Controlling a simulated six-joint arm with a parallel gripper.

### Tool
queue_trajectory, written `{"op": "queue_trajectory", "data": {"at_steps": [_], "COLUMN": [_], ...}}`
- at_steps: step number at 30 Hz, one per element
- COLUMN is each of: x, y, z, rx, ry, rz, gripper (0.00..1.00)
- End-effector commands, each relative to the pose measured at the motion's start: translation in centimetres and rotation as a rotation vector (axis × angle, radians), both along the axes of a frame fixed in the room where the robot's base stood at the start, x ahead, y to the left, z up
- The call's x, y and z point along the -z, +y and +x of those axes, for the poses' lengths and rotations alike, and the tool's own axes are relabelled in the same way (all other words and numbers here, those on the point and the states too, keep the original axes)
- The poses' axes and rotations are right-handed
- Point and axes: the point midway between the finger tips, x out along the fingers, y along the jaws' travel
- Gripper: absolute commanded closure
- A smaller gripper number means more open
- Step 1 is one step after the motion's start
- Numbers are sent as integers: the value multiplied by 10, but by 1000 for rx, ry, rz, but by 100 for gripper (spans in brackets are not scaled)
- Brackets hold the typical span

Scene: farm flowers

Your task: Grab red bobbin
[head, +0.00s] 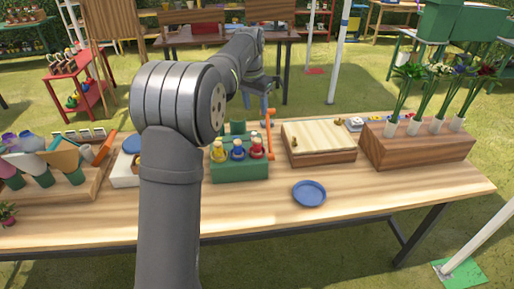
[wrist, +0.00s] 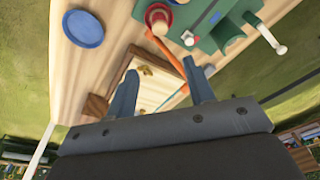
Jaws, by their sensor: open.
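The red bobbin (head: 257,149) stands upright at the right end of a row on a green stand (head: 240,173). A blue bobbin (head: 237,150) and a yellow bobbin (head: 219,152) stand to its left. In the wrist view, a red round piece that looks like the red bobbin (wrist: 158,15) is at the top edge, partly cut off. My gripper (wrist: 162,88) is open and empty, its two fingers apart. It is away from the red bobbin, not touching it. The fingertips are not clearly visible in the head view.
An orange bar (head: 269,132) rises beside the red bobbin at the stand's right. A blue plate (head: 309,194) lies in front on the table. A wooden board box (head: 319,141) and a brown planter (head: 415,147) with flowers stand to the right. The front right table is clear.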

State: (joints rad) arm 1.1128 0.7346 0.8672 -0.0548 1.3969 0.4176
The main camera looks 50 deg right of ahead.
Motion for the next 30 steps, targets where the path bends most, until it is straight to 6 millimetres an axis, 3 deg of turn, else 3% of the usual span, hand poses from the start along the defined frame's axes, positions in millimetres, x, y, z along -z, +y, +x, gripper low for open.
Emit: {"op": "queue_trajectory", "data": {"at_steps": [5,15,21,30], "x": [5,76,108,127], "y": [5,-5,-10,-12], "z": [2,2,2,3], "rx": [49,48,48,47], "ry": [10,10,9,9], "rz": [5,7,5,5], "gripper": [51,51,51,51]}}
